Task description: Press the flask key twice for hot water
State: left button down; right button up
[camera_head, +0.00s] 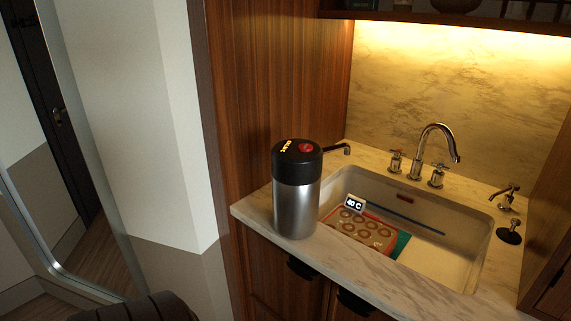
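The flask (296,209) stands upright on the marble counter, left of the sink. It has a brushed steel body and a black lid with lit lettering. A red round key (306,148) sits on top of the lid. A dark spout (337,148) shows to the right of the lid. Neither of my grippers can be made out in this view, and nothing touches the flask.
The sink (462,262) holds a reddish tray (383,245) with several ring shapes and a small temperature sign (353,204). A chrome faucet (440,130) stands behind it. A wood panel (275,80) rises behind the flask. The counter's front edge is close to the flask.

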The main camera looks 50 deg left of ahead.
aim_at(305, 148)
jog(key=u, duration=1.55)
